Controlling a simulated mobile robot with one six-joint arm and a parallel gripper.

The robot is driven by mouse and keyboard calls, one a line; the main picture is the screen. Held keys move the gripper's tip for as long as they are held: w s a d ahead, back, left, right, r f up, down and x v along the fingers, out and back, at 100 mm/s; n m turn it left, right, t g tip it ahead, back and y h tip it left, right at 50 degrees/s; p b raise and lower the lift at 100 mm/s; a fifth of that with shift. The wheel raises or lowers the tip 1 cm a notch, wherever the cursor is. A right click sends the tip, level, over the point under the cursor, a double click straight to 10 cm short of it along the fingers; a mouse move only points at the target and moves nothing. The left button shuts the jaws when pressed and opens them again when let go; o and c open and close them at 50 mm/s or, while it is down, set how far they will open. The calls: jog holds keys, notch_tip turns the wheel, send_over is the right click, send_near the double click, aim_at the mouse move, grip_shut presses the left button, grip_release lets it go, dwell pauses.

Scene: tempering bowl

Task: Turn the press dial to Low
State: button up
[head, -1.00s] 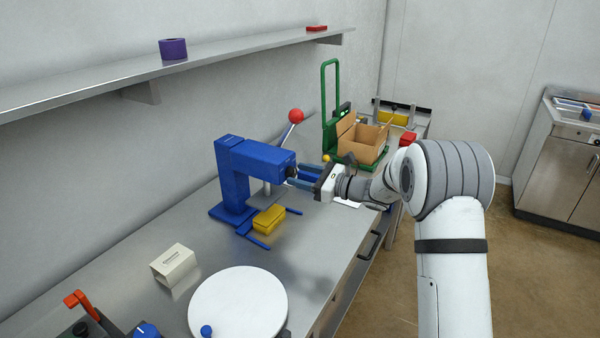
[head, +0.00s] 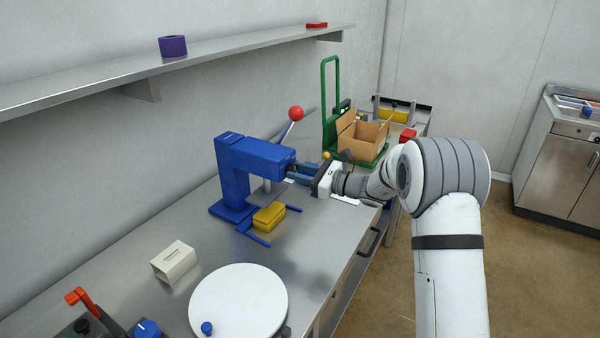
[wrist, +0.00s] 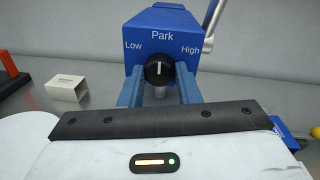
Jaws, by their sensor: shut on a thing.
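The blue press (head: 250,165) stands on the steel bench, and its head fills the top of the wrist view (wrist: 163,20). The black press dial (wrist: 158,73) is on its front face, below the labels Low on the left, Park at the top and High on the right. The dial's white mark points straight up at Park. My gripper (head: 291,172) reaches the press face from the right, its two blue fingers shut on the dial, one on each side. In the head view the fingers hide the dial.
A yellow block (head: 268,217) lies under the press head. The press lever with its red knob (head: 296,113) rises behind. A cream box (head: 173,262) and a white round plate (head: 238,304) are nearer on the bench. A cardboard box (head: 364,139) stands beyond.

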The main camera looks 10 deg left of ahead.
jog(key=shift+f+b, duration=0.1)
jog(key=shift+b, duration=0.25)
jog(key=n+h+b, duration=0.1)
jog(key=n+b, duration=1)
jog(key=b, duration=0.9)
jog(key=shift+n+b, duration=0.3)
jog(key=shift+b, duration=0.05)
jog(key=shift+r, duration=0.2)
jog(key=o, duration=1)
jog(key=shift+c, duration=0.2)
